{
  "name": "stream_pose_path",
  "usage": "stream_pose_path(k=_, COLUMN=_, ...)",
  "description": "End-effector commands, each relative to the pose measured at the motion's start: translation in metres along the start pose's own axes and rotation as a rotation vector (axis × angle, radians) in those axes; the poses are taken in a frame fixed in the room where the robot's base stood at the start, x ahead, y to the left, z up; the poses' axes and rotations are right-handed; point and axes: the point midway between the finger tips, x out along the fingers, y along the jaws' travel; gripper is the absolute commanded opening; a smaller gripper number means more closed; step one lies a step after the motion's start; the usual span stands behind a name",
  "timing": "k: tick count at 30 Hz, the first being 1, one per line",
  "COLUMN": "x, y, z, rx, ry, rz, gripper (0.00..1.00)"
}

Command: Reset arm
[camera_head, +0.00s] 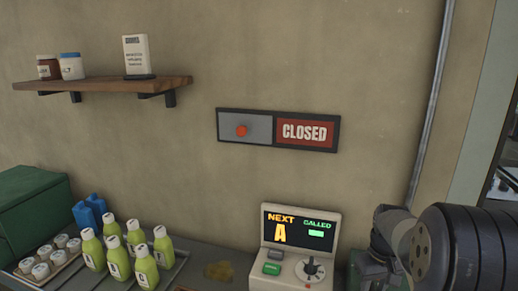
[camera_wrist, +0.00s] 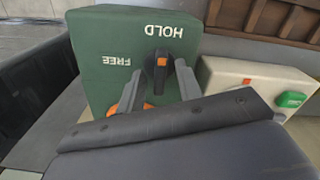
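My gripper (camera_wrist: 158,82) shows in the wrist view with its two grey fingers apart. They point at a dark green box (camera_wrist: 105,50) marked HOLD and FREE. A black knob (camera_wrist: 163,56) with an orange mark is on the box face, in line with the gap between the fingers. I cannot tell whether either finger touches it. In the head view, part of my arm (camera_head: 470,245) fills the lower right, and my fingers cannot be made out there.
A pale counter machine (camera_head: 298,225) with a NEXT A screen stands left of my arm; a pale unit with a green button (camera_wrist: 292,100) is right of the green box. Green bottles (camera_head: 146,267) stand at left. A CLOSED sign (camera_head: 305,132) and shelf (camera_head: 100,85) are on the wall.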

Motion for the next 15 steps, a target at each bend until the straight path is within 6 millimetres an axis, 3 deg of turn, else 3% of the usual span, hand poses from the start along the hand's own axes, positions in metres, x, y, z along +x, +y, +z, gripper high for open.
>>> stream_pose_path(k=15, x=0.0008, y=0.0001, z=-0.0002, rx=-0.394, ry=0.001, rz=0.001, gripper=0.34)
